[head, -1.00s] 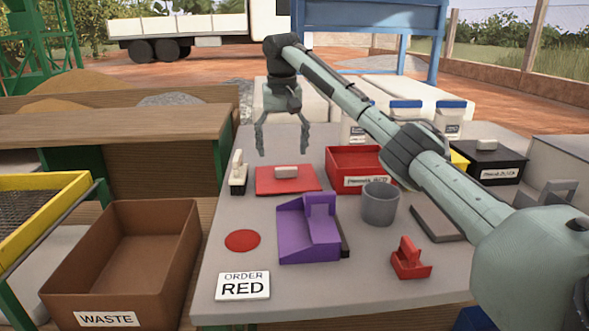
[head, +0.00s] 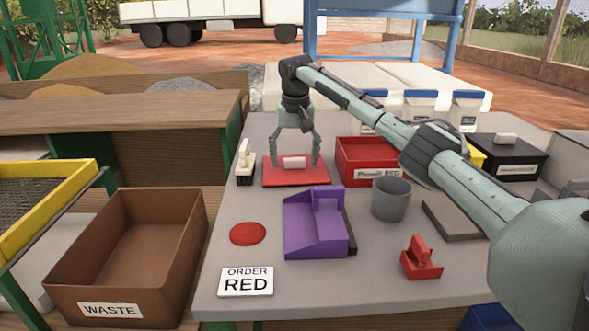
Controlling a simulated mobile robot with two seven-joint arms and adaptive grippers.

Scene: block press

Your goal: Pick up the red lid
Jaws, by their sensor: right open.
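The red lid (head: 283,177) lies flat on the grey table, left of the open red box. It has a pale handle (head: 294,162) on top. My right gripper (head: 296,162) is open and points down over the lid, with its fingers on either side of the handle. I cannot tell whether the fingertips touch the lid. My left gripper is not in view.
The red box (head: 352,172) stands right of the lid, and a brush (head: 244,163) stands close on its left. A purple press (head: 314,225), a grey cup (head: 390,199) and a small red tool (head: 421,260) stand nearer. A brown waste bin (head: 120,300) is at the left.

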